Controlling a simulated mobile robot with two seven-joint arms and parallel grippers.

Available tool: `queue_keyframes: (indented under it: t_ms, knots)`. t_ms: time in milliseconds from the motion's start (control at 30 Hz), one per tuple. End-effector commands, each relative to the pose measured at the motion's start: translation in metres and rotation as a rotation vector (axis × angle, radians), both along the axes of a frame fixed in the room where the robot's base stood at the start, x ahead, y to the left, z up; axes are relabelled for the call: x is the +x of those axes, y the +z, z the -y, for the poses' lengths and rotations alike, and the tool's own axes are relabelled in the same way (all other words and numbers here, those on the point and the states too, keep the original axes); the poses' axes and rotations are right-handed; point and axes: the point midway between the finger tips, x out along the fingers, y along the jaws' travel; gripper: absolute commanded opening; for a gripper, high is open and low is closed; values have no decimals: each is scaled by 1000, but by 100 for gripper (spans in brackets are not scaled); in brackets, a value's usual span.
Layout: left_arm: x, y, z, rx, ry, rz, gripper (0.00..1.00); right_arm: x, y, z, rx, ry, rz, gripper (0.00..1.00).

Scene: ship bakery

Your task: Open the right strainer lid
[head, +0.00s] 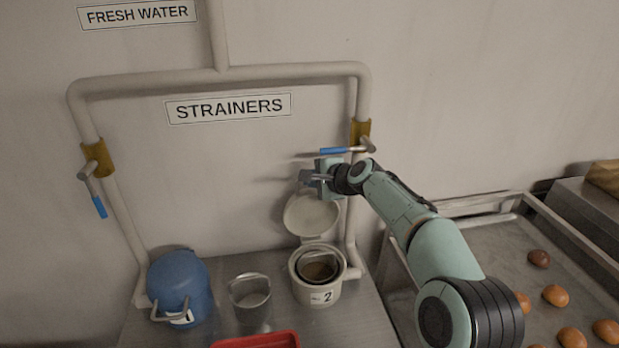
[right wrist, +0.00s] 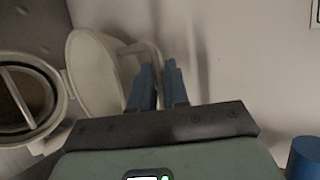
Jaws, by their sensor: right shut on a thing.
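The right strainer (head: 302,288), a pale pot labelled 2, stands on the steel counter with a basket (head: 320,268) inside it. Its round lid (head: 312,215) stands raised and tilted back toward the wall, so the pot's mouth is uncovered. My right gripper (head: 314,179) is at the upper edge of the lid. In the right wrist view its blue fingers (right wrist: 159,85) are closed at the lid's bar handle (right wrist: 151,53), with the lid (right wrist: 88,75) to their left and the open pot (right wrist: 48,95) beyond. My left gripper is out of view.
A blue strainer (head: 178,278) stands at the left, with a metal cup (head: 250,300) and a red tray (head: 258,341) between and in front. A blue valve lever (head: 335,151) on the right pipe is close above my gripper. Buns (head: 555,295) lie on a tray at right.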

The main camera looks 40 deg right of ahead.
Motion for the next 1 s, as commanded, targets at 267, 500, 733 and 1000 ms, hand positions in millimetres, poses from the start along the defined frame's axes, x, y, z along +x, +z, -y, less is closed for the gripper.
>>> queue_keyframes:
  t_ms: [267,500,733,1000]
  knots:
    - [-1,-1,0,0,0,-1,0,0,-5,-2,7,4,-10,34]
    - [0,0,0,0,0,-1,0,0,-2,-1,4,2,-4,36]
    - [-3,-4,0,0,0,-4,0,-19,9,-2,2,1,0,36]
    - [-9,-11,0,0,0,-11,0,-73,35,-8,2,-1,-2,36]
